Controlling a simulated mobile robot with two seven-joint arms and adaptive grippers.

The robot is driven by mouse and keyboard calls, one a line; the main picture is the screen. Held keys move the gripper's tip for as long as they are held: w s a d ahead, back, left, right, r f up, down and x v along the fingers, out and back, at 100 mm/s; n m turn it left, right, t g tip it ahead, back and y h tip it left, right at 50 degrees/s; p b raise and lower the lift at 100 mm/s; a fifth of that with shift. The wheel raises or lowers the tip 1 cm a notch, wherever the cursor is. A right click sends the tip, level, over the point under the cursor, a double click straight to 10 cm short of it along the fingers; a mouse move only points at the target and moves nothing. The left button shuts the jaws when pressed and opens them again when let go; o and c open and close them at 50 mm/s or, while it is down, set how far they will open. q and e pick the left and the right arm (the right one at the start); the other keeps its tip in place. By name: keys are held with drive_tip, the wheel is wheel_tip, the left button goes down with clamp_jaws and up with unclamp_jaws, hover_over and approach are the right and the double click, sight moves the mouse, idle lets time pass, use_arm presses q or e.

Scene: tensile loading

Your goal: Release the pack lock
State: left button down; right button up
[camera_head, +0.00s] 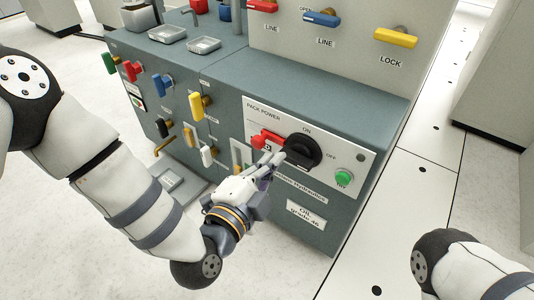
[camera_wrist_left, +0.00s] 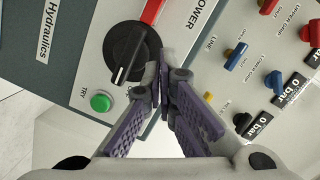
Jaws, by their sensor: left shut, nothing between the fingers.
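The PACK POWER panel (camera_head: 334,158) is on the front of the grey-green cabinet. It carries a black rotary knob (camera_head: 304,152), also in the left wrist view (camera_wrist_left: 128,48), between ON and OFF markings. A red latch-like piece (camera_head: 264,138) sits beside the knob; its end shows at the top of the left wrist view (camera_wrist_left: 152,11). My left gripper (camera_head: 278,158) is shut and empty, its tips in front of the panel beside the knob. The fingertips (camera_wrist_left: 166,62) show close to the knob's edge; I cannot tell if they touch. My right gripper is out of view.
A green button (camera_head: 344,177) is at the panel's lower right. Several coloured handles, including a yellow one (camera_head: 200,105), stick out left of the panel. A yellow lever marked LOCK (camera_head: 396,37) is on the upper panel. The floor at right is clear.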

sight(257, 138)
use_arm(q)
drive_tip(key=w+f+b, duration=0.2)
drive_tip(key=w+b, duration=0.1)
drive_tip(key=w, duration=0.3)
drive_tip(key=shift+a+f, duration=0.15)
drive_tip(key=shift+a, duration=0.25)
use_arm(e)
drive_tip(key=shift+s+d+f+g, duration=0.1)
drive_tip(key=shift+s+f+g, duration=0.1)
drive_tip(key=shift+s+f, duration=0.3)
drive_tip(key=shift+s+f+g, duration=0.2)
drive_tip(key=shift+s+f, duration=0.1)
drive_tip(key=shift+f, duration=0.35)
use_arm(q)
drive_tip(key=a, duration=0.1)
drive_tip(key=w+p, duration=0.1)
drive_tip(key=w+a+p, duration=0.1)
drive_tip(key=shift+a+r, duration=0.25)
drive_tip(key=shift+a, duration=0.1)
drive_tip(key=shift+w+a, duration=0.1)
drive_tip(key=shift+a, duration=0.15)
drive_tip(key=shift+f, duration=0.25)
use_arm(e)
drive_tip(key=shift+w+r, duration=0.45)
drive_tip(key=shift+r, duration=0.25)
